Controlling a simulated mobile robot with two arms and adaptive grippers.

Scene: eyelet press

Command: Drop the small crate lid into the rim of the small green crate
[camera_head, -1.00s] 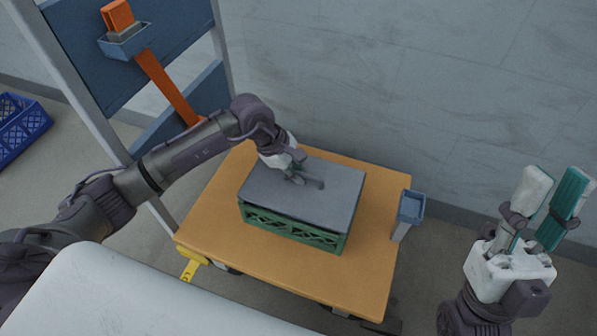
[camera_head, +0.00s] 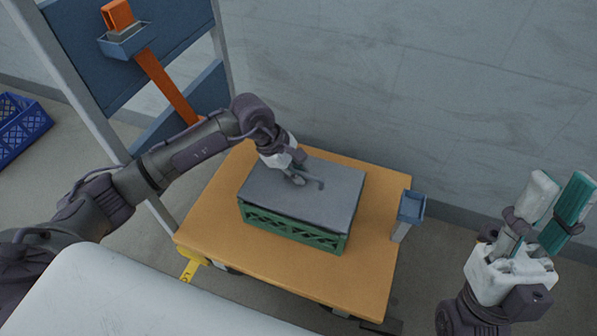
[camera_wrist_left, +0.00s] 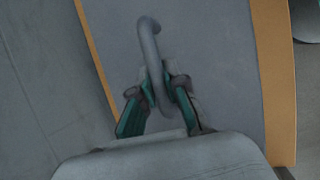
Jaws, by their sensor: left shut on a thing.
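The grey crate lid (camera_head: 320,200) lies flat over the top of the small green crate (camera_head: 290,230) on the table; its front edge looks about level with the crate's rim. I cannot tell whether it sits inside the rim. My left gripper (camera_head: 299,180) is shut on the lid's handle, near the lid's middle. In the left wrist view the handle (camera_wrist_left: 149,40) is a grey bent bar running between the fingers (camera_wrist_left: 160,95), with the lid (camera_wrist_left: 210,60) below. The crate is hidden there. My right gripper (camera_head: 560,205) is empty, its fingers apart, off to the right of the table.
The wooden table (camera_head: 375,220) has bare top around the crate. A small blue bin (camera_head: 411,207) is at its right edge. A blue panel rack (camera_head: 90,60) stands at left, and a blue crate (camera_head: 22,125) is on the floor far left. A wall is behind.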

